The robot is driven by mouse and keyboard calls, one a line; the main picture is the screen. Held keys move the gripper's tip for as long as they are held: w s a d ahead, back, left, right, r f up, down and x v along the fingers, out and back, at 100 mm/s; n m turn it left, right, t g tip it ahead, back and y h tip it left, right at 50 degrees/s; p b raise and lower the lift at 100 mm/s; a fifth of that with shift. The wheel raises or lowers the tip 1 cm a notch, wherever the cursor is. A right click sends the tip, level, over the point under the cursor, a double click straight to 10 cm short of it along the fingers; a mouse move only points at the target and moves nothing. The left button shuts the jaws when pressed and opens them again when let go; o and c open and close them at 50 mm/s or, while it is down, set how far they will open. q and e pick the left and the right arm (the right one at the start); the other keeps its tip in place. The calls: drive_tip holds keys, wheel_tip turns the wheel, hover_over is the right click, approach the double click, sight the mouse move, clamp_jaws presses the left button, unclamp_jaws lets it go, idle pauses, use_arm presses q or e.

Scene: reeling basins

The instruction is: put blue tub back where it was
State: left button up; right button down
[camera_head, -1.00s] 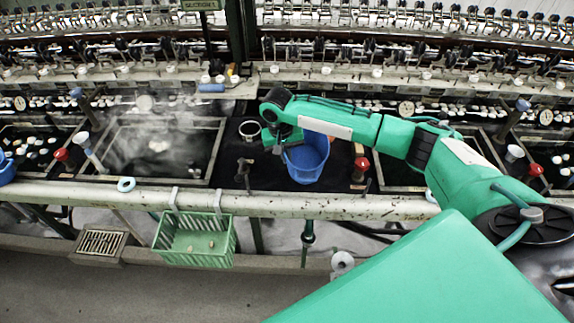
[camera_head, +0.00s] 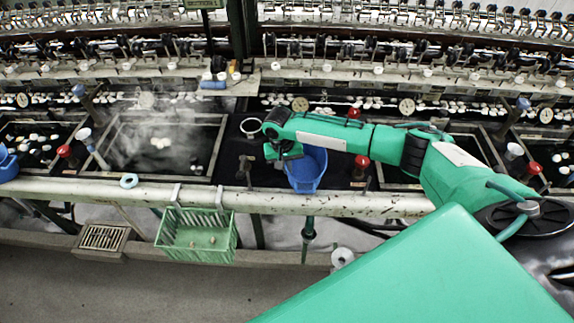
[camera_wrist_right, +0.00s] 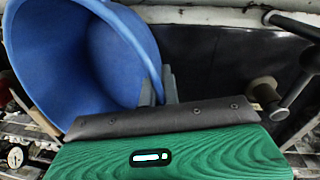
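The blue tub (camera_head: 308,170) stands roughly upright over the dark panel between two basins, just behind the front rail. My right gripper (camera_head: 284,153) is at the tub's left rim in the head view. In the right wrist view the blue tub (camera_wrist_right: 95,55) fills the upper left, and the fingers of my right gripper (camera_wrist_right: 158,90) are closed on its rim, one on either side of the wall. Whether the tub's base touches the panel cannot be told. My left gripper is not in view.
A steaming basin (camera_head: 160,143) lies to the left and another basin behind my right arm. A faucet-like post (camera_head: 245,170) and a red knob (camera_head: 361,162) flank the tub. A green basket (camera_head: 197,240) hangs on the front rail (camera_head: 340,203). Another blue vessel (camera_head: 7,164) is at the left edge.

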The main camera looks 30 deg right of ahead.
drive_tip(key=c, duration=1.6)
unclamp_jaws()
drive_tip(key=shift+c, duration=0.2)
wheel_tip(320, 180, up, 13)
drive_tip(key=a+b, duration=0.1)
drive_tip(key=b, duration=0.2)
drive_tip(key=shift+w+a+f, duration=0.15)
drive_tip(key=shift+w+f, duration=0.05)
drive_tip(key=shift+w, duration=0.05)
